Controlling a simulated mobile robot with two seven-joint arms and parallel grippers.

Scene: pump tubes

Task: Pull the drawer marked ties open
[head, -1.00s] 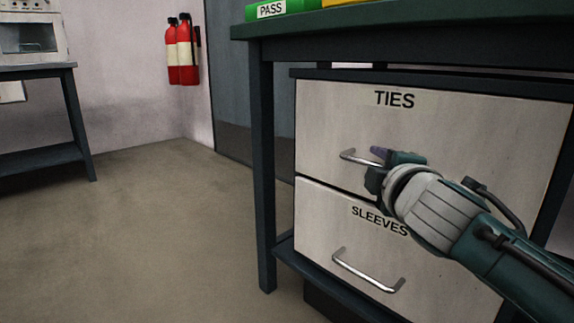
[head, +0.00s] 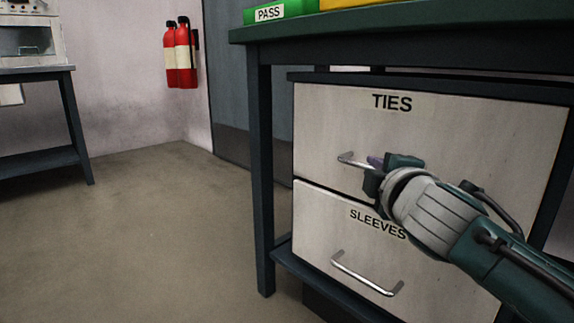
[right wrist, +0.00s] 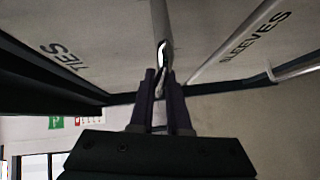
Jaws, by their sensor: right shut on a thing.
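The drawer marked TIES (head: 335,125) is the upper one of a pale two-drawer cabinet under the green-topped table. Its front looks flush with the drawer marked SLEEVES (head: 320,225) below it. My right gripper (head: 375,175) is shut on the metal handle (head: 347,158) of the TIES drawer and hides the handle's right part. In the right wrist view the handle (right wrist: 160,25) runs down between the fingers of my right gripper (right wrist: 158,85), and the TIES front (right wrist: 100,30) lies to the left. My left gripper is not in view.
The SLEEVES handle (head: 365,275) sticks out below my right forearm. The table's dark front leg (head: 262,180) stands just left of the drawers. A green PASS bin (head: 290,12) is on the tabletop. The floor (head: 150,230) to the left is clear.

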